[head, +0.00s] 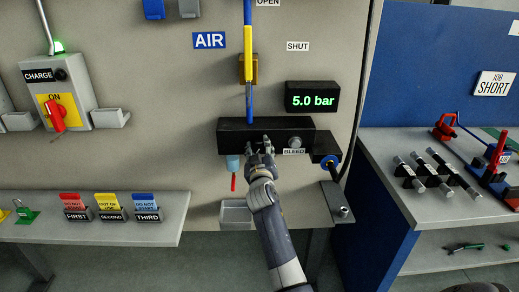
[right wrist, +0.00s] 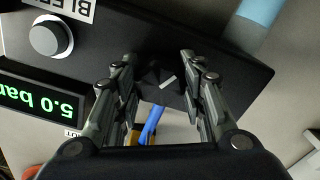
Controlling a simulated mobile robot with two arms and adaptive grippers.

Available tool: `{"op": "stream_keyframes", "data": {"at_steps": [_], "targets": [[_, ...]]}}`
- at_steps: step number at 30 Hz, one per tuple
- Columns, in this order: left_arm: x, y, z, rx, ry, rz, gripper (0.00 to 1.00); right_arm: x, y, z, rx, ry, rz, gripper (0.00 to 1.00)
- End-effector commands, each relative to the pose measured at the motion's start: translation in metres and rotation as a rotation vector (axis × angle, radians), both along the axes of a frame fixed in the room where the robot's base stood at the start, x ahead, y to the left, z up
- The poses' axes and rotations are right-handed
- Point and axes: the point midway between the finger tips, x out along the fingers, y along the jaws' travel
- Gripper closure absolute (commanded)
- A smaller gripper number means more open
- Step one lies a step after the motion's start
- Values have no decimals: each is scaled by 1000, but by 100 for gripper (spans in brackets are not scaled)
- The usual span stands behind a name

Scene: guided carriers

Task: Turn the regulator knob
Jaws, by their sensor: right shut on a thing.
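The black regulator knob (right wrist: 152,76), with a short white pointer line, sits on the front of the black regulator box (head: 226,136). The line is tilted in the right wrist view. My right gripper (head: 260,147) is at the front of the box, and its fingers also show in the right wrist view (right wrist: 158,68), one on each side of the knob, shut on it. In the head view the gripper hides most of the knob. The display (head: 311,97) above reads 5.0 bar. My left gripper is not in view.
A silver BLEED knob (head: 295,142) is close to the right of my gripper. A blue and yellow upright pipe (head: 248,45) rises above the box. A grey bin (head: 235,213) is below. A CHARGE switch box (head: 57,92) is on the left.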

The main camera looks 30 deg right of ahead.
Motion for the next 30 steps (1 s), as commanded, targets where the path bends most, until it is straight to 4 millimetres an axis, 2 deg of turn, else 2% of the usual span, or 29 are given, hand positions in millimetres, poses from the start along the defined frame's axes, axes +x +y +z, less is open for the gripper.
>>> {"op": "stream_keyframes", "data": {"at_steps": [1,2,3,4,17,23,30], "targets": [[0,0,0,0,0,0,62,0,-1,2,-2,-3,-1,86],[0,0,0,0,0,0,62,0,-1,2,-1,-4,-1,56],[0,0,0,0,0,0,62,0,-1,2,-1,-4,-1,47],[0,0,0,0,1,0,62,0,-1,2,-1,-4,-1,42],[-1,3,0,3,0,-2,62,-3,2,0,1,-1,0,42],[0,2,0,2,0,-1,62,-24,15,-1,2,-2,1,42],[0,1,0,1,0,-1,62,-62,38,-1,3,-1,1,42]]}}
